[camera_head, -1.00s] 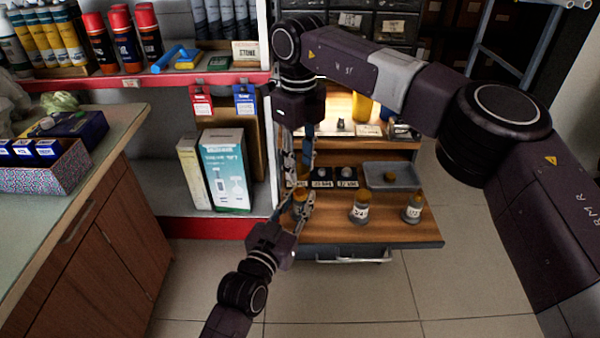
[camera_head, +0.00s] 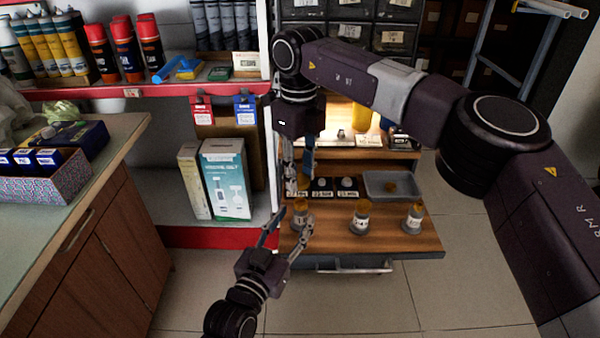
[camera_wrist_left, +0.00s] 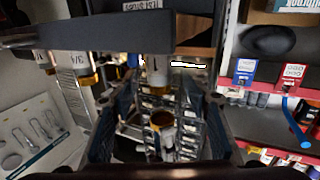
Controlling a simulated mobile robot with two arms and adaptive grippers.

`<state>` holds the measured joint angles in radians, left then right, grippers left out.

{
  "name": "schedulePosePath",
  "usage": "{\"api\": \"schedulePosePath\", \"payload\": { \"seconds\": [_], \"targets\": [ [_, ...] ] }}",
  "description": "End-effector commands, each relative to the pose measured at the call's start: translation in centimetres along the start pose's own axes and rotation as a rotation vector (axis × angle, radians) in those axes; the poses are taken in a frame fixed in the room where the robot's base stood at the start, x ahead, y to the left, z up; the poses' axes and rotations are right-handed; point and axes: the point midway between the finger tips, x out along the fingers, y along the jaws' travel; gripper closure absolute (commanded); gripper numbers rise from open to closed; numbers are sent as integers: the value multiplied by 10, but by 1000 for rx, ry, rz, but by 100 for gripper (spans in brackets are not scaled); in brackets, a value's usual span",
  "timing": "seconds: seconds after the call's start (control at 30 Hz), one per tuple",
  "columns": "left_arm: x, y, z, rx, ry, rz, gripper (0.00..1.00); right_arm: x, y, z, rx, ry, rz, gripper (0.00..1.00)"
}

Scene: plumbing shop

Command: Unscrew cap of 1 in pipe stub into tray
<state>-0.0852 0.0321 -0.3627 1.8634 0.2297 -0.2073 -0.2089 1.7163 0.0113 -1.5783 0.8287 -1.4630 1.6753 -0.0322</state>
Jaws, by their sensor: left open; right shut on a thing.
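The 1 in pipe stub (camera_head: 300,218), grey with a brass-coloured top, stands upright at the bench's front left; its label also shows in the left wrist view (camera_wrist_left: 156,73). My left gripper (camera_head: 284,232) is open, its fingers spread at the near side of this stub, holding nothing. My right gripper (camera_head: 294,188) points down just behind the stub, shut on a small piece. In the left wrist view a brass-coloured round cap (camera_wrist_left: 162,118) appears among its fingers; finger contact is partly hidden. The grey tray (camera_head: 372,182) sits at the back right with one brass-coloured round piece (camera_head: 390,188) inside.
Two more upright stubs, a middle one (camera_head: 360,219) and a right one (camera_head: 413,219), stand along the front of the wooden bench (camera_head: 335,243). Small fittings on a labelled black holder (camera_head: 335,194) lie behind. Shelving with boxes (camera_head: 224,180) is on the left.

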Motion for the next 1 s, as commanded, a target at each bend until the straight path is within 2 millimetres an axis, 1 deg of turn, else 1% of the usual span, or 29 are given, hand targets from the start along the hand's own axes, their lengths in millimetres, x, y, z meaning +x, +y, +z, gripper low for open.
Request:
{"api": "schedulePosePath", "payload": {
  "seconds": [0.03, 0.2, 0.3, 0.4, 0.5, 0.63, 0.77, 0.87, 1.0],
  "targets": [
    [-13, 0, 2, 1, -4, 0, 56, 0, 0, 0, 0, 0, 0, 99],
    [-47, 0, 2, 1, -5, 0, 56, 0, 0, 0, 0, 0, 0, 99],
    [-62, 0, 2, 0, -4, 0, 56, 0, 0, 0, 0, 0, 0, 99],
    [-73, 0, 2, 0, -3, 0, 56, 0, 0, 0, 0, 0, 0, 99],
    [-79, 0, 1, 0, -2, 0, 56, 0, 0, 0, 0, 0, 0, 99],
    [-82, 0, 1, 0, -3, 0, 56, 0, 0, 0, -2, 0, 0, 99],
    [-84, -1, 4, 0, -24, -1, 56, 0, -4, -5, -51, -1, -2, 99],
    [-88, -3, 12, 0, -68, -3, 56, 2, -10, -15, -159, -2, -5, 99],
    [-100, -8, 30, -2, -173, -13, 56, 5, -21, -38, -406, -2, -12, 99]
  ]
}}
